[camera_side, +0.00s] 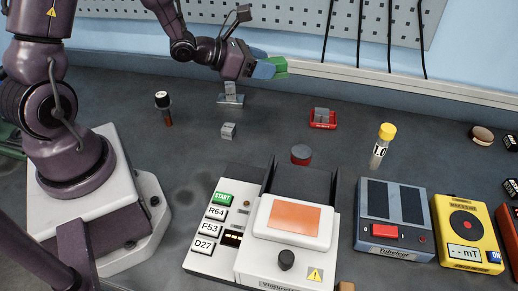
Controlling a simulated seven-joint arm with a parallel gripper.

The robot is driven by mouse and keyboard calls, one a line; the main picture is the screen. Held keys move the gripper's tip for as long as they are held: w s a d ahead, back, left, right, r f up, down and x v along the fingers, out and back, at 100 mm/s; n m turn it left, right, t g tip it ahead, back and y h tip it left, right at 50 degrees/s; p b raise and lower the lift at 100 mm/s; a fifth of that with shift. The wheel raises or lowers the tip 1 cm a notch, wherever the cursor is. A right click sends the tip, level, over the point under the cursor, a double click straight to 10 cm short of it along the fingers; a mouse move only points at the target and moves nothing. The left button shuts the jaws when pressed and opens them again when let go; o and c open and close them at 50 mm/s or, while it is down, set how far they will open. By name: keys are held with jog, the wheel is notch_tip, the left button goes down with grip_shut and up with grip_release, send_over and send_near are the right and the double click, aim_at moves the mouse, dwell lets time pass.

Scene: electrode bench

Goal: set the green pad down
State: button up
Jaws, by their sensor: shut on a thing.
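My gripper (266,69), with blue fingers, is in the upper middle of the side view, at the back of the bench. It is shut on the green pad (280,65), which sticks out to the right of the fingers. The pad appears to be held above the bench, in front of the back wall. The fingers hide part of it. How high it is above the surface I cannot tell.
Below the gripper stand a grey block on a base (230,98) and a small grey cube (228,131). A red tray (331,124) is to the right. A white machine (262,245), a yellow-capped vial (380,148) and a yellow meter (466,233) are nearer the front.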

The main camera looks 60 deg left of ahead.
aim_at(247, 149)
jog(key=shift+s+d+f+m+g+h, duration=0.5)
jog(key=shift+s+f+m+h, duration=0.5)
jog(key=shift+f, duration=1.9)
jog(key=shift+s+d+f+m+g+h, duration=0.25)
jog(key=shift+s+f+m+g+h, duration=0.65)
jog(key=shift+f, duration=1.95)
jog(key=shift+s+d+f+m+g+h, duration=0.35)
jog(key=shift+s+f+m+h, duration=0.65)
jog(key=shift+f, duration=1.9)
jog(key=shift+w+f+h, duration=0.15)
jog(key=shift+w+h, duration=0.1)
jog(key=shift+h, duration=0.05)
jog(key=shift+f, duration=0.5)
jog(key=o, duration=0.9)
jog(key=shift+s+a+f, duration=0.1)
jog(key=shift+f, duration=0.05)
